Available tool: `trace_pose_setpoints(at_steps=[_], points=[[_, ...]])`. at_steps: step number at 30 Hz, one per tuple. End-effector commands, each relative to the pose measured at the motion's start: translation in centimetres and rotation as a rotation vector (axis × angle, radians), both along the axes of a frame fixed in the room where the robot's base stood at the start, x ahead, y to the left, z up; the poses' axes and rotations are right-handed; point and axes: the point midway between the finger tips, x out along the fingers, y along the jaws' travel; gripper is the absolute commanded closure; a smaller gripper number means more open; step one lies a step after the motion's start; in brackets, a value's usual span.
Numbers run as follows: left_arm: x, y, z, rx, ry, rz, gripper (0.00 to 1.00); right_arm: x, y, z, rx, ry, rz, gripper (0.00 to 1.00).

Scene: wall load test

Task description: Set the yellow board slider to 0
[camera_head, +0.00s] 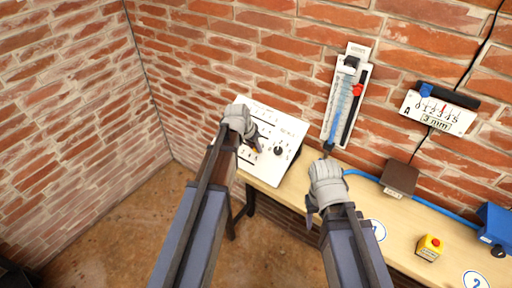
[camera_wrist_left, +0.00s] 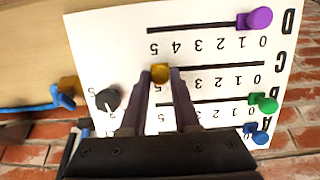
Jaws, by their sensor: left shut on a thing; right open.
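A white board (camera_head: 292,128) leans by the brick wall at the table's left end. In the left wrist view this board (camera_wrist_left: 105,45) carries lettered slider tracks numbered 0 to 5, with 0 at the right. The yellow slider (camera_wrist_left: 160,72) is at the left end of track C, near 5, where fingers hide the number. My left gripper (camera_wrist_left: 158,85) is shut on it; the left gripper (camera_head: 254,143) covers part of the board in the head view. The purple (camera_wrist_left: 260,17), green (camera_wrist_left: 265,103) and blue (camera_wrist_left: 258,135) sliders sit by 0. My right gripper (camera_head: 327,156) is open and empty over the table.
A black knob (camera_wrist_left: 106,101) is on the board near track C's left end. Right of the board, a gauge with a red part (camera_head: 357,90) and a scale plate (camera_head: 437,112) hang on the wall. A brown box (camera_head: 400,178) and yellow button box (camera_head: 429,247) are on the table.

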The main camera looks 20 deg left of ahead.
Motion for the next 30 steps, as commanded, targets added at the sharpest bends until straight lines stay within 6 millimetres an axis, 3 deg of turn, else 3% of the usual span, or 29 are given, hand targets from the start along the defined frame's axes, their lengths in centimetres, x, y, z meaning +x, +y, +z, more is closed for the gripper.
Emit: trace_pose_setpoints(at_steps=[16, 21, 30], points=[[4.5, 11.8, 0.0, 0.001, 0.001, 0.004, 1.0, 0.0, 0.0, 0.0, 0.0, 0.0, 0.0, 0.5], [5.1, 13.9, 0.0, 0.001, 0.001, 0.003, 1.0, 0.0, 0.0, 0.0, 0.0, 0.0, 0.0, 0.5], [5.4, 14.9, 0.0, 0.003, -0.001, 0.0, 1.0, 0.0, 0.0, 0.0, 0.0, 0.0, 0.0, 0.5]])
